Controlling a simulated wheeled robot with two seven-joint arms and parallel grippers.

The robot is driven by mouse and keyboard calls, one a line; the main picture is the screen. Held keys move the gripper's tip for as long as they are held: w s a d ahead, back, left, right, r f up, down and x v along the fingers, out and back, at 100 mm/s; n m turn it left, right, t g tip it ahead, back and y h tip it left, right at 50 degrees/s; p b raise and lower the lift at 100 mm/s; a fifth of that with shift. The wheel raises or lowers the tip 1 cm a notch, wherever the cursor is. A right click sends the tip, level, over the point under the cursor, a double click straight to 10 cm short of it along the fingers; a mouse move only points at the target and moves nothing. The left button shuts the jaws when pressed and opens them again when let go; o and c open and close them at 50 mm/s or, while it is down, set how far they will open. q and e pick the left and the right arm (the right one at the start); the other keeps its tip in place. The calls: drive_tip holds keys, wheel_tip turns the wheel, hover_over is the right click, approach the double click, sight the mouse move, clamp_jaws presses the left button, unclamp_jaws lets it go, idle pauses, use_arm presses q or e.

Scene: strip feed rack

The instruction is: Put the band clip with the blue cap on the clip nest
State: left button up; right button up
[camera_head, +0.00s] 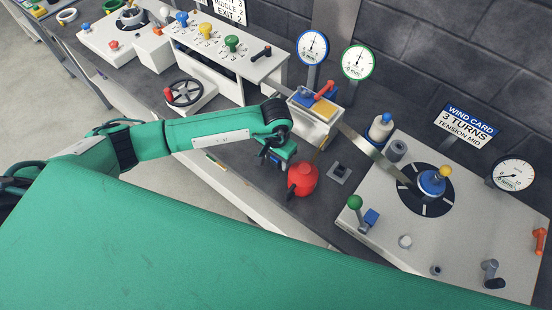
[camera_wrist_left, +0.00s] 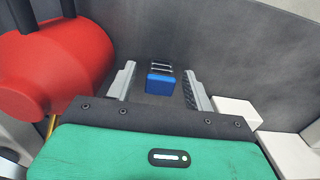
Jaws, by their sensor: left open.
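The band clip with the blue cap (camera_wrist_left: 160,84) shows in the left wrist view, a small blue block with metal bars behind it, over the dark bench top. My left gripper (camera_wrist_left: 158,88) is open, with one finger on each side of the clip and a gap at both sides. In the head view my left gripper (camera_head: 272,160) hangs low over the bench, left of the red can, and mostly hides the clip. A small grey square with a dark middle (camera_head: 339,172), which looks like the clip nest, lies on the bench right of the red can. My right gripper is not in view.
The red can (camera_head: 303,179) stands close beside my left gripper; it also fills the left of the left wrist view (camera_wrist_left: 55,65). A white box with a red handle (camera_head: 315,126) stands behind. A large pale plate with a winding drum (camera_head: 395,245) lies to the right.

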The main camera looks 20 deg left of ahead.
use_arm(q)
drive_tip(key=c, duration=1.1)
drive_tip(key=shift+c, duration=0.2)
wheel_tip(320, 180, up, 19)
drive_tip(key=b, duration=0.5)
drive_tip(key=a+n, duration=0.4)
drive_tip(key=a, duration=0.2)
drive_tip(key=shift+w+a+f, duration=0.2)
drive_tip(key=shift+w+a, duration=0.05)
drive_tip(key=shift+a, duration=0.05)
